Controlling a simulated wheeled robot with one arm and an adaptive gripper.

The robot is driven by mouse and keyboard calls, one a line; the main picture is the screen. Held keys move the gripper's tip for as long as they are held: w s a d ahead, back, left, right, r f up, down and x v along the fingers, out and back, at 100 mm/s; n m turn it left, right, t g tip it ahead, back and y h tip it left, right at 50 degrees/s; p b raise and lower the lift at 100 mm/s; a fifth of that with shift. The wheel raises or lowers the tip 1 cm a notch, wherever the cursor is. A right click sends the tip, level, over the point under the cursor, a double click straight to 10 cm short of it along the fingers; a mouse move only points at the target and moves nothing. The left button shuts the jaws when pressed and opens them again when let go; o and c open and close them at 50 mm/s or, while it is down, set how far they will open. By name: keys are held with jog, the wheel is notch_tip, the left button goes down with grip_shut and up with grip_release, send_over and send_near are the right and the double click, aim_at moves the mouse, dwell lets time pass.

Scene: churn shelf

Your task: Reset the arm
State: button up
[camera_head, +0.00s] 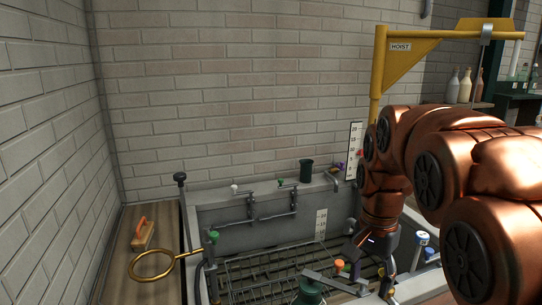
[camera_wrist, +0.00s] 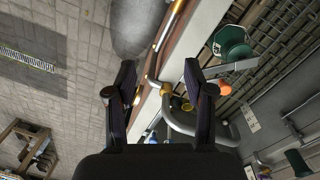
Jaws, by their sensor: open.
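My copper-coloured arm comes in from the right of the head view and bends down. My gripper (camera_head: 371,272) hangs over the right part of a grey trough (camera_head: 235,213). In the wrist view both dark fingers of my gripper (camera_wrist: 160,82) are spread, with no object held between them. A bent grey pipe (camera_wrist: 178,125) and the trough's edge show beyond the fingers. I cannot tell how far they are from the fingertips.
A green-topped vessel (camera_head: 308,293) and an orange knob (camera_head: 339,265) stand near my gripper. A brass ring (camera_head: 153,266) juts out at left, by an orange-handled tool (camera_head: 143,234). A yellow hoist (camera_head: 379,75) rises behind my arm. Space above the trough's left half is open.

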jog(key=s+f+n, duration=0.4)
jog(key=s, duration=0.8)
jog(key=s+a+f+n+g, duration=0.1)
jog(key=s+f+n, duration=0.4)
jog(key=s, duration=0.7)
jog(key=shift+a+f, duration=0.2)
jog(key=shift+f, duration=0.1)
jog(key=shift+c, duration=0.3)
